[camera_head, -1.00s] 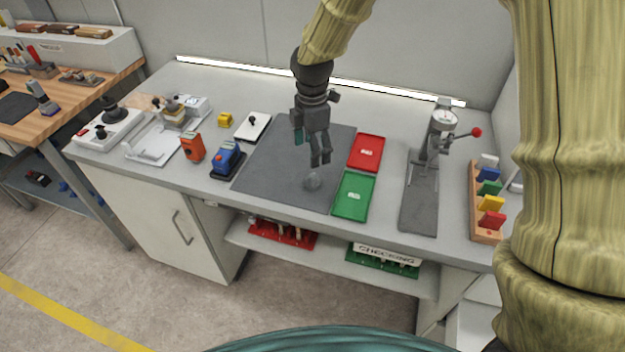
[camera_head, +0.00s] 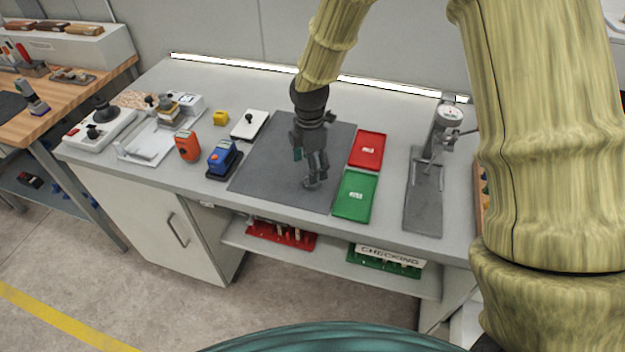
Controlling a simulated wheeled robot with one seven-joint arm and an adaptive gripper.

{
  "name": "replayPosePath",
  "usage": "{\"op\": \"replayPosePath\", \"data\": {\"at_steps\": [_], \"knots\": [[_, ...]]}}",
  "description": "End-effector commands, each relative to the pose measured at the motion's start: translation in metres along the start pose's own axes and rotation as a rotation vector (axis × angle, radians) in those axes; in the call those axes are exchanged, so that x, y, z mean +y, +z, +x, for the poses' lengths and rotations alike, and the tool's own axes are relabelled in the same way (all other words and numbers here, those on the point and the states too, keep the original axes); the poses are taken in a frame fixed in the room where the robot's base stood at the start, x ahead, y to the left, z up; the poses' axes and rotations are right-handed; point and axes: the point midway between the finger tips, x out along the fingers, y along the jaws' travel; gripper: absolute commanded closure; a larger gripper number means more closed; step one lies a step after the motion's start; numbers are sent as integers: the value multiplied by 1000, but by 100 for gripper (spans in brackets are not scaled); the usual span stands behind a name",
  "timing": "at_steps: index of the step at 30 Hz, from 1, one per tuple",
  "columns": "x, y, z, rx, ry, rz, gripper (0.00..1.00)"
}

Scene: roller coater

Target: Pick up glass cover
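The glass cover (camera_head: 309,185) is a small, clear, dome-like piece on the dark grey mat (camera_head: 265,180), near the mat's front right part. My gripper (camera_head: 313,180) points down over it, with the fingertips at the cover's height. The fingers overlap the cover in the picture and hide part of it. I cannot tell whether they touch it or how far apart they are.
A red tray (camera_head: 367,150) and a green tray (camera_head: 354,196) lie right of the mat. A gauge stand (camera_head: 424,200) stands further right. A blue device (camera_head: 223,158), an orange device (camera_head: 188,146) and a white plate (camera_head: 250,125) lie to the left.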

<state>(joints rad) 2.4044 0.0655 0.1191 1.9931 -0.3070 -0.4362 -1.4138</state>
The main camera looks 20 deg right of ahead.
Motion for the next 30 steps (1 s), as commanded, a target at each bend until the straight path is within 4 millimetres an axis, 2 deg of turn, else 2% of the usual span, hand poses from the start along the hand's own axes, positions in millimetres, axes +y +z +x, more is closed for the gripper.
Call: {"op": "replayPosePath", "data": {"at_steps": [5, 18, 29, 30], "knots": [[0, 1, 7, 0, -2, -1, 28], [-2, 4, 47, 0, -2, -2, 28], [-2, 4, 52, 0, 0, -2, 28], [-2, 4, 52, 0, 0, -2, 35]]}}
